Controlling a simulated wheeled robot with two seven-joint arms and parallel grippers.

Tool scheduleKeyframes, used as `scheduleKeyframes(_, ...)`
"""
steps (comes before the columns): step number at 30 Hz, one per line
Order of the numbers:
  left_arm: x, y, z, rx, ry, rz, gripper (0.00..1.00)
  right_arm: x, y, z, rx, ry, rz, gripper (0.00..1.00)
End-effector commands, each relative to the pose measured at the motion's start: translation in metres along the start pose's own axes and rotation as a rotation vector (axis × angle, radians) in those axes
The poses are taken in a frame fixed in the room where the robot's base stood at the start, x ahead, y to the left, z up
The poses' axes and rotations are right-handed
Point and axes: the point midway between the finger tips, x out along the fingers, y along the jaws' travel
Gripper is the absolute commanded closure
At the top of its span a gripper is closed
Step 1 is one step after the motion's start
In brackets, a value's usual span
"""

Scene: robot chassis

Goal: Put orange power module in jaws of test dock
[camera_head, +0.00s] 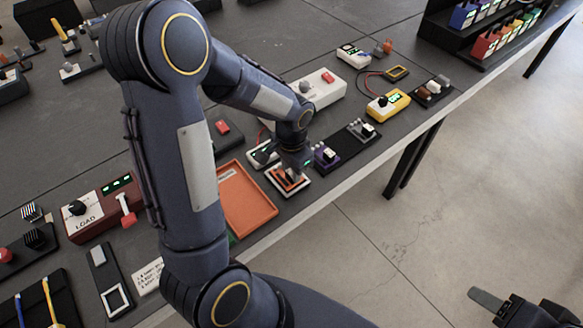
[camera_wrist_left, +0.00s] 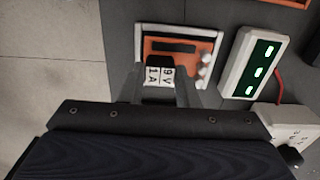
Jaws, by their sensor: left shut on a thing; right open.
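The orange power module (camera_wrist_left: 183,46) is an orange board with a dark slot, pale round posts and a small block marked 9V 1A (camera_wrist_left: 160,74). My left gripper (camera_head: 294,168) is shut on this block, one finger on each side in the left wrist view. The board lies within the pale frame of the test dock (camera_wrist_left: 139,42), which shows around it; in the head view the dock frame (camera_head: 301,189) is below my gripper. I cannot tell whether the board is fully seated. My right gripper (camera_head: 503,303) is open and empty, over the floor at lower right.
A white box with green lights (camera_wrist_left: 254,62) stands beside the dock. An orange tray (camera_head: 246,207) lies to its left. A purple module (camera_head: 326,157) and a dark one (camera_head: 361,132) lie to its right. The table's front edge is close.

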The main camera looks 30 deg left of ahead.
Motion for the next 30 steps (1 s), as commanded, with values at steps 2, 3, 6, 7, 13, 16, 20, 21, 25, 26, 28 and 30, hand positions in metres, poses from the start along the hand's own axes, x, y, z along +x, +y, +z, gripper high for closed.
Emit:
scheduleKeyframes(2,0.003,0.0,0.0,0.0,0.0,0.0,0.94,0.002,0.001,0.001,0.0,0.0,0.0,0.46)
scheduleKeyframes(3,0.004,0.0,0.0,0.0,0.0,0.0,0.94,0.003,0.001,0.002,0.0,0.0,0.0,0.46)
scheduleKeyframes(6,0.007,0.0,0.0,0.0,0.0,0.0,0.94,0.005,0.002,0.003,0.0,0.0,0.0,0.46)
scheduleKeyframes(7,0.008,0.0,0.0,0.0,0.0,0.0,0.94,0.005,0.003,0.003,0.0,0.0,0.0,0.46)
scheduleKeyframes(13,0.008,0.0,0.0,0.0,0.0,0.0,0.59,0.006,0.003,0.003,0.0,0.0,0.0,0.46)
scheduleKeyframes(16,0.008,0.0,0.0,0.0,0.0,0.0,0.46,0.006,0.003,0.003,0.0,0.0,0.0,0.46)
scheduleKeyframes(20,0.008,0.0,0.0,0.0,0.0,0.0,0.46,0.006,0.003,0.003,0.0,0.0,0.0,0.46)
scheduleKeyframes(21,0.008,0.0,0.0,0.0,0.0,0.0,0.46,0.006,0.003,0.003,0.0,0.0,0.0,0.46)
scheduleKeyframes(25,0.006,0.0,0.0,0.0,0.001,0.0,0.46,0.006,0.003,0.003,0.0,0.0,0.0,0.46)
scheduleKeyframes(26,0.004,0.0,0.0,-0.001,0.001,-0.001,0.46,0.005,0.003,0.003,0.0,0.0,0.0,0.46)
scheduleKeyframes(28,-0.005,0.0,-0.001,-0.001,0.004,-0.001,0.46,0.005,0.002,0.003,0.0,0.0,0.0,0.46)
scheduleKeyframes(30,-0.016,-0.001,-0.001,-0.001,0.006,-0.002,0.46,0.005,0.002,0.002,0.0,0.0,0.0,0.46)
